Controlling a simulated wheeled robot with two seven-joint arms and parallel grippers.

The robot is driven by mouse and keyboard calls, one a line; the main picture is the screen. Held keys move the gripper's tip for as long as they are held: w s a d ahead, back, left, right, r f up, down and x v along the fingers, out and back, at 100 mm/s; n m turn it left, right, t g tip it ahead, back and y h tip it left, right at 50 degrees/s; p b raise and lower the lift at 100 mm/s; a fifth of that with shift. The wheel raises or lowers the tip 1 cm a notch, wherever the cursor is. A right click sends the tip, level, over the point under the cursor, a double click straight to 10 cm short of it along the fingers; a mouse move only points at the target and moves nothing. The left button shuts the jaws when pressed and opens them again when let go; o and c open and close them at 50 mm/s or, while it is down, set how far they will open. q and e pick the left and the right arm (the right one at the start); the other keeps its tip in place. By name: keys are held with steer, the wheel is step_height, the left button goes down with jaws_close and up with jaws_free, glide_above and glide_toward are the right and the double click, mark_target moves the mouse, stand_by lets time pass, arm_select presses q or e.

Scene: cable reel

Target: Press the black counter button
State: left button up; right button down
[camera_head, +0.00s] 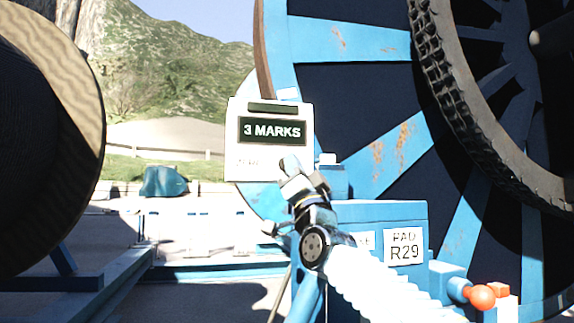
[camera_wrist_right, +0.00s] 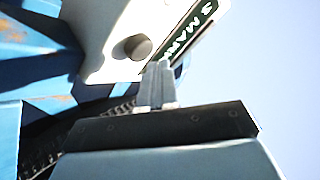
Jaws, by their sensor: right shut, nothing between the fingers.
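A white counter box (camera_head: 236,140) with a dark display reading "3 MARKS" (camera_head: 275,130) stands in the middle of the head view. Its round dark button (camera_wrist_right: 138,47) shows in the right wrist view, on the white face beside the display. In the head view my right gripper (camera_head: 290,165) is in front of the lower right of the box and seems to cover the button. Its fingers (camera_wrist_right: 161,70) are shut and empty, with the tips beside the button in the picture. Whether they touch the face I cannot tell. My left gripper is not in view.
A blue box with a "PAD R29" label (camera_head: 404,246) and an orange-red knob (camera_head: 481,297) are at lower right. A dark drum (camera_head: 45,130) stands at left.

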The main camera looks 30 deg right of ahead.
steer(key=shift+w, duration=0.15)
steer(key=shift+w+d, duration=0.1)
steer(key=shift+w, duration=0.15)
steer(key=shift+w+d+p, duration=0.15)
steer(key=shift+w+p, duration=0.2)
steer(key=shift+w, duration=0.2)
stand_by(1.1)
stand_by(0.4)
steer(key=shift+s+a+b, duration=0.25)
steer(key=shift+s+b, duration=0.45)
steer(key=shift+s, duration=0.25)
steer(key=shift+s+a+b, duration=0.2)
steer(key=shift+s+b, duration=0.2)
steer(key=shift+s, duration=0.4)
steer(key=shift+s+a+b, duration=0.2)
steer(key=shift+s+b, duration=0.2)
steer(key=shift+s, duration=0.45)
steer(key=shift+s+a+b, duration=0.2)
steer(key=shift+s+b, duration=0.2)
steer(key=shift+s, duration=0.4)
